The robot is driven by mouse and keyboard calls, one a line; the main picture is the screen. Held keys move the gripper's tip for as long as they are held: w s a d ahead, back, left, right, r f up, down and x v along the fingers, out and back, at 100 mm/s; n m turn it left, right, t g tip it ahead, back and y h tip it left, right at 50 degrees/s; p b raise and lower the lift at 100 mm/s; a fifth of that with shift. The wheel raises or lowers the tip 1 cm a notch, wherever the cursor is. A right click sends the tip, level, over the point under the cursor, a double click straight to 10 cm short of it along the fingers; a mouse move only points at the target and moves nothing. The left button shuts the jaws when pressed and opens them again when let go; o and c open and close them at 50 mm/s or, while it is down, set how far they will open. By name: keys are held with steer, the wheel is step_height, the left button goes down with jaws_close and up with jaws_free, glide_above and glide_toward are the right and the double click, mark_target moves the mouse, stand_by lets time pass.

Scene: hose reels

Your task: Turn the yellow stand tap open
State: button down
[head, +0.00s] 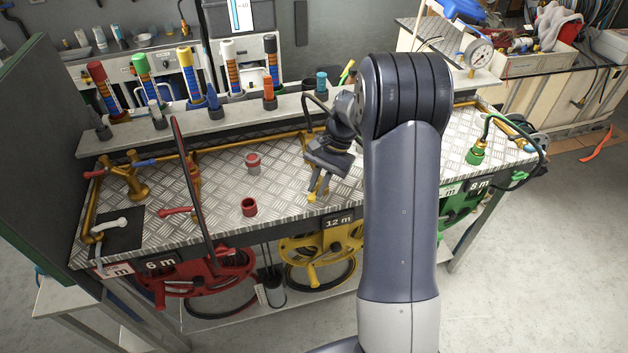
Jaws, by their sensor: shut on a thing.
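My gripper (316,184) points down over the tread-plate bench, right of the middle. It is shut on a small yellow piece, which looks like the handle of the yellow stand tap (312,197). Only the yellow end shows below the jaws. The gripper and wrist hide the rest of the tap, so I cannot tell how far it is turned. The yellow hose reel (311,281), marked 12 m, hangs below the bench front under this spot.
A red reel (215,284) hangs left and a green reel (452,218) right. A dark hose (190,185) arches over the bench near a red-levered tap (176,211). Two red-and-grey fittings (249,207) stand left of my gripper. Capped bottles (187,72) line the back shelf. My arm hides the bench's right-middle.

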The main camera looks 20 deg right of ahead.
steer(key=n, duration=0.1)
steer(key=d+n+g, duration=0.1)
steer(key=n, duration=0.1)
steer(key=n+h, duration=0.1)
steer(key=shift+s+d+r+n+g+p, duration=0.1)
steer(key=shift+s+d+n+g+p, duration=0.2)
steer(key=shift+s+p, duration=0.05)
steer(key=shift+d+n+g+h, duration=0.3)
steer(key=shift+d+n+h, duration=0.1)
steer(key=shift+n, duration=0.6)
steer(key=shift+d+n+g+h, duration=0.3)
steer(key=shift+d+n, duration=0.1)
steer(key=shift+n, duration=0.6)
steer(key=shift+s, duration=0.1)
steer(key=c, duration=1.4)
jaws_free()
steer(key=shift+c, duration=0.2)
steer(key=shift+d, duration=0.1)
steer(key=v, duration=1)
steer(key=shift+r+b, duration=0.35)
steer(key=shift+b, duration=0.05)
steer(key=shift+f, duration=0.1)
